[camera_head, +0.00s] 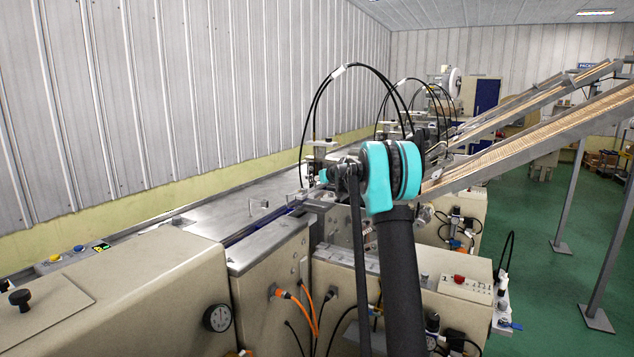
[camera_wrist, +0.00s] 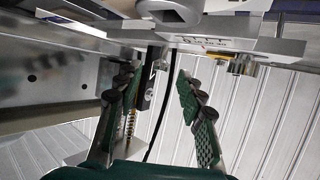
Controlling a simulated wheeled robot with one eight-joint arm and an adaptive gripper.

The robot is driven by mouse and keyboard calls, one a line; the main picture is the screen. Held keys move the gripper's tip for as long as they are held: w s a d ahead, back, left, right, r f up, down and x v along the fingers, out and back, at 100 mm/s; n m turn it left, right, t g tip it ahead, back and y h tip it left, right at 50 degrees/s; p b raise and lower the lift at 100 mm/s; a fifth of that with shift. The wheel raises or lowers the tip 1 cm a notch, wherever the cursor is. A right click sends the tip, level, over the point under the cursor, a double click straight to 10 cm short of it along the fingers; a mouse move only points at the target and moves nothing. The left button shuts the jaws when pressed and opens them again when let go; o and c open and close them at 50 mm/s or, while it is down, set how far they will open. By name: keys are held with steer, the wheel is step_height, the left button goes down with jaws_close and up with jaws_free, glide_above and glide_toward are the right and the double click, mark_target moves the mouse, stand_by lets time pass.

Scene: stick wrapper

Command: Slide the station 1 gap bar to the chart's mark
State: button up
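In the wrist view my gripper (camera_wrist: 158,82) is open, its green-padded fingers apart on either side of a narrow gap. A dark upright piece with a pale mark (camera_wrist: 150,78) shows between the fingers, close to the left one. I cannot tell if they touch, or if this is the gap bar. A grey plate with small lettering (camera_wrist: 222,43) is above and to the right of the fingers, with a metal knob (camera_wrist: 243,66) under it. In the head view my arm's turquoise joint hides most of my gripper at the machine. I cannot make out the chart.
A black cable (camera_wrist: 166,100) runs behind the fingers. A coiled spring (camera_wrist: 130,124) is by the left finger. In the head view the steel machine bed (camera_head: 225,205) extends left, black hoses (camera_head: 318,105) arch above, and a sloping chute (camera_head: 540,135) rises right.

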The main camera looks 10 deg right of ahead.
steer(key=shift+w+a+f, duration=0.15)
steer(key=shift+w+f, duration=0.1)
steer(key=shift+w, duration=0.2)
jaws_close()
